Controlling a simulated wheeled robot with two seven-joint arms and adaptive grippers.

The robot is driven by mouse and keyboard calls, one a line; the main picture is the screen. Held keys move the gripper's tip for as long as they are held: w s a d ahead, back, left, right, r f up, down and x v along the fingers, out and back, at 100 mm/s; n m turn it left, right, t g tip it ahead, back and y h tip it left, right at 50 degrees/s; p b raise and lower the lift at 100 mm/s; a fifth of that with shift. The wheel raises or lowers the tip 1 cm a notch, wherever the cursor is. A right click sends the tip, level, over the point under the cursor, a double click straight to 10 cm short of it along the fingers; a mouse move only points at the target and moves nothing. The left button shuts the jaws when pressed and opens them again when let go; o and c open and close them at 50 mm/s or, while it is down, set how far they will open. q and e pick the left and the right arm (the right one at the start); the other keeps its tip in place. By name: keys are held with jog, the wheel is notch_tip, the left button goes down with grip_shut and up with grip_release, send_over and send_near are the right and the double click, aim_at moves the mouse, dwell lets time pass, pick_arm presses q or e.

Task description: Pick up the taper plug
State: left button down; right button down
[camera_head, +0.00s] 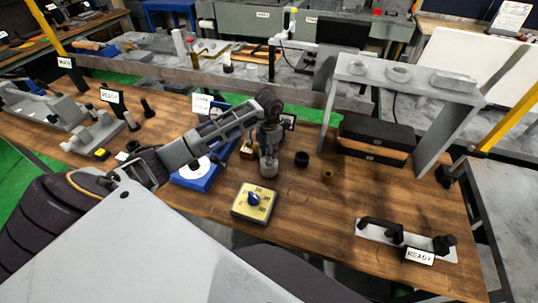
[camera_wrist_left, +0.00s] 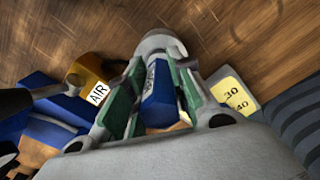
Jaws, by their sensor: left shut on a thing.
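My left gripper (camera_head: 268,148) points down over the wooden bench, shut on the taper plug. The grey lower end of the taper plug (camera_head: 268,167) shows below the fingers in the head view. In the left wrist view, the green-padded fingers of my left gripper (camera_wrist_left: 160,78) sit on either side of the plug's blue body (camera_wrist_left: 158,100). Its rounded grey end (camera_wrist_left: 163,43) sticks out past the fingertips. The fingers hide part of the plug. I cannot tell whether it touches the bench. My right gripper is not in view.
A yellow dial box (camera_head: 254,202) with a blue knob stands in front of the plug. A blue tray (camera_head: 196,181) lies to the left. A black ring (camera_head: 302,159) and a small brass piece (camera_head: 328,176) stand to the right, before a grey frame (camera_head: 441,125).

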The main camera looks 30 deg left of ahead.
pick_arm(q)
jog(key=shift+r+b, duration=0.85)
jog(key=shift+r, duration=4.15)
